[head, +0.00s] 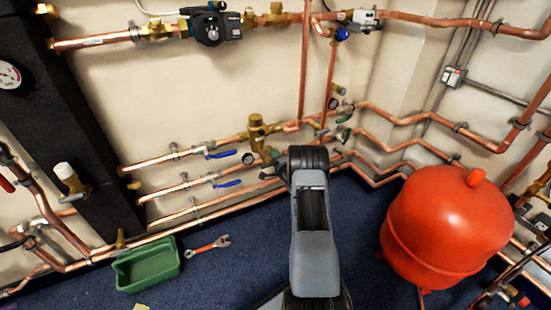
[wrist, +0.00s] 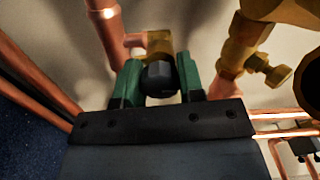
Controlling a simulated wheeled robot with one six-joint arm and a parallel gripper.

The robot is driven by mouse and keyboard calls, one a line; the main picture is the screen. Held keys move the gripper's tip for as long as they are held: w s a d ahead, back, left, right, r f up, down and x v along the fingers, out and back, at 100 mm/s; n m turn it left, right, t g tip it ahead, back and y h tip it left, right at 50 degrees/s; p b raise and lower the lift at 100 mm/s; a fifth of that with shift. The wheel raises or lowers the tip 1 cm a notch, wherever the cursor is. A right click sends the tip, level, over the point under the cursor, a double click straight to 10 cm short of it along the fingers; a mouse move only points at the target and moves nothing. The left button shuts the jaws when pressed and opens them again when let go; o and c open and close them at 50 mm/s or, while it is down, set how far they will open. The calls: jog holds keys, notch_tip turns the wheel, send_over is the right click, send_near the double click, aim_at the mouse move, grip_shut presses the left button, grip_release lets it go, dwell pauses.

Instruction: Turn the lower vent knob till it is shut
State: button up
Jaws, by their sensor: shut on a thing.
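In the wrist view a small black knob (wrist: 159,76) sits on a brass fitting (wrist: 158,45) on a copper pipe. My gripper (wrist: 158,84) has its green fingers on either side of the knob and is shut on it. The knob's turn angle and whether the vent is shut cannot be told. In the head view my dark wrist and grey arm reach to the lower pipes near the wall and hide most of the gripper and the held knob.
Brass fittings (wrist: 240,45) stand close on the right in the wrist view. In the head view, blue-handled valves (head: 221,154) lie left of my arm and a red tank (head: 446,223) stands right. A green tray (head: 148,265) and a wrench (head: 208,246) lie on the blue floor.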

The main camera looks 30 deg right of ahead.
dwell(0.3)
jog(key=o, duration=0.9)
jog(key=shift+s, duration=0.1)
jog(key=s+p, duration=0.1)
jog(key=s, duration=0.3)
jog(key=s+a+p, duration=0.1)
jog(key=s+p, duration=0.1)
jog(key=s, duration=0.3)
jog(key=s+a+p, duration=0.1)
jog(key=s, duration=0.3)
jog(key=shift+s, duration=0.3)
